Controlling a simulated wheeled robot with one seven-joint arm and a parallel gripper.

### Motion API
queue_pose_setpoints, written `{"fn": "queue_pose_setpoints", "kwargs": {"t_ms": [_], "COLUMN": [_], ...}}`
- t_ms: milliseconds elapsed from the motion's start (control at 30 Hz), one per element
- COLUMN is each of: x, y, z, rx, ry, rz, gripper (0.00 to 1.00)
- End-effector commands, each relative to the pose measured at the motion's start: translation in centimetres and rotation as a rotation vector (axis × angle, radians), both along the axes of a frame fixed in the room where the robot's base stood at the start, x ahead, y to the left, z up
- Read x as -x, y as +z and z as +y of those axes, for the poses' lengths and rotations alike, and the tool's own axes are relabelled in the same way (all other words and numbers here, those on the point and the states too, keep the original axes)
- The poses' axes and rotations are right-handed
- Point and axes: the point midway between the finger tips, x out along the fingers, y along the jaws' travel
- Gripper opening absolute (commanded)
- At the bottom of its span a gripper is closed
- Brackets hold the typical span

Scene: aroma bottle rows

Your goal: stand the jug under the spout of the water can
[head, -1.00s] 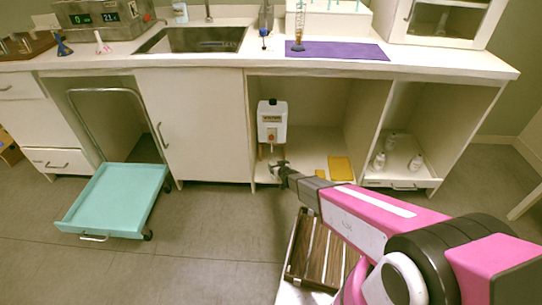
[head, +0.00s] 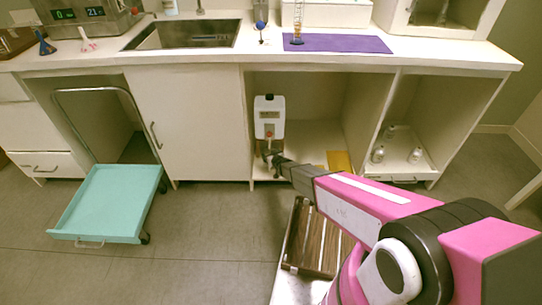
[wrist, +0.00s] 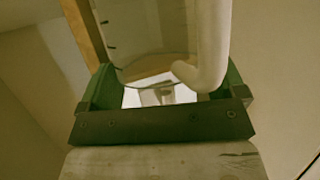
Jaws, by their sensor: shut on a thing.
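The white water can (head: 269,112) stands raised in the open bay under the counter, with its small red-marked spout (head: 268,136) at the front. My gripper (head: 270,157) is just below and in front of that spout. In the wrist view my green-fingered gripper (wrist: 165,98) is shut on the jug (wrist: 143,40), a clear vessel with graduation marks and a thick pale handle (wrist: 212,45). The jug is hardly visible in the head view. I cannot tell whether its base touches the bay floor or whether its mouth lies exactly beneath the spout.
A wooden leg (wrist: 83,30) of the can's stand is close beside the jug. Yellow pieces (head: 339,161) lie on the bay floor to the right. White bottles (head: 378,154) stand in the right-hand bay. A teal cart (head: 108,202) is at the left, a slatted wooden tray (head: 318,243) near my arm.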

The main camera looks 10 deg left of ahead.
Motion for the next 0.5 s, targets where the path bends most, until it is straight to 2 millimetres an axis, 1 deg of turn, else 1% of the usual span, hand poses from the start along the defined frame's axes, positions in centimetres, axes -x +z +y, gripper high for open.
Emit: {"fn": "queue_pose_setpoints", "kwargs": {"t_ms": [100, 133, 167, 367, 500], "x": [-0.02, 0.0, 0.0, 0.0, 0.04], "y": [-0.33, -0.32, -0.3, -0.27, 0.15], "z": [0.01, 0.0, 0.0, 0.0, -0.01], "rx": [0.0, -0.001, 0.0, 0.0, 0.0], "ry": [0.0, 0.0, 0.0, 0.0, 0.0], "rz": [0.0, 0.001, 0.0, 0.0, 0.0], "gripper": [0.51, 0.96, 1.0, 1.0, 1.0]}}
